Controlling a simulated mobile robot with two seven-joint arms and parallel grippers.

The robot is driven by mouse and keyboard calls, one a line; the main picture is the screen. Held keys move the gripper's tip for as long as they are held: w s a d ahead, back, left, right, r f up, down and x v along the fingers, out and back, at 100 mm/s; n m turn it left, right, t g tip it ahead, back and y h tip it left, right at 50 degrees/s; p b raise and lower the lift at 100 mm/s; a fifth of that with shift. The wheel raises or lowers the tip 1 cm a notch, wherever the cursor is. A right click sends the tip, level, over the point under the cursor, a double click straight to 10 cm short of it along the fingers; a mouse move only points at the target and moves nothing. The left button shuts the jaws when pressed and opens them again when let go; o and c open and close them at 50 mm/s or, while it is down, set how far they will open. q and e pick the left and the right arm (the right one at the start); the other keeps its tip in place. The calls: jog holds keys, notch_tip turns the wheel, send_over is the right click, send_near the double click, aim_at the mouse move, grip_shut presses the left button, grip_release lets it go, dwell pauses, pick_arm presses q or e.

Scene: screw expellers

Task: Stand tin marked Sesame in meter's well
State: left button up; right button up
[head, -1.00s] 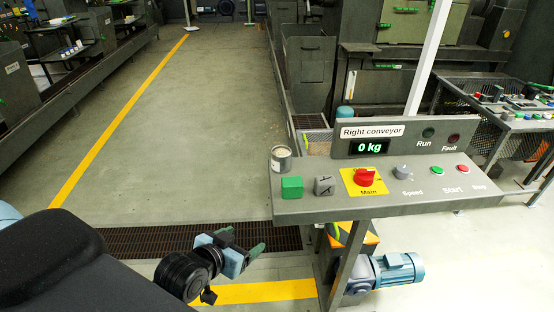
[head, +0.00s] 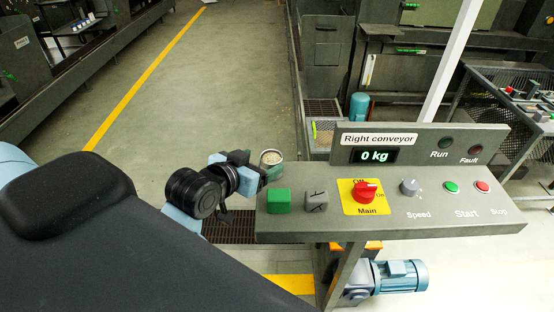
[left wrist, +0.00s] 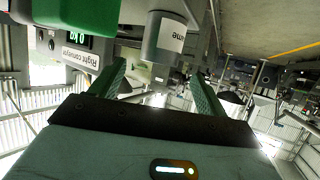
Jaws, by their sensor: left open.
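A small grey tin (head: 271,158) with a pale filling stands upright at the left end of the control panel, behind the green block. In the left wrist view, which is upside down, the tin (left wrist: 160,42) has a white label; only the ending "me" is readable. My left gripper (head: 264,172) is at the panel's left edge, beside the tin and partly in front of it. In the left wrist view its green fingers (left wrist: 158,70) are spread, with the tin ahead of the gap between them. My right gripper is not in view.
The sloped control panel (head: 330,222) carries a green block (head: 279,201), a grey block (head: 316,201), a red main switch (head: 366,192), a speed knob and start and stop buttons. Its display (head: 375,156) reads 0 kg. Open floor (head: 200,90) lies behind on the left.

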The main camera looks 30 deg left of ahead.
aim_at(269, 159)
pick_arm(q)
jog(key=shift+s, duration=0.1)
jog(key=shift+w+f, duration=0.1)
jog(key=shift+w, duration=0.1)
jog(key=shift+x, duration=1)
jog(key=shift+w, duration=0.15)
jog(key=shift+x, duration=2.45)
jog(key=shift+d+f, duration=0.1)
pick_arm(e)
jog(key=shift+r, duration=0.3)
pick_arm(q)
jog(key=c, duration=1.2)
jog(key=shift+o, duration=0.2)
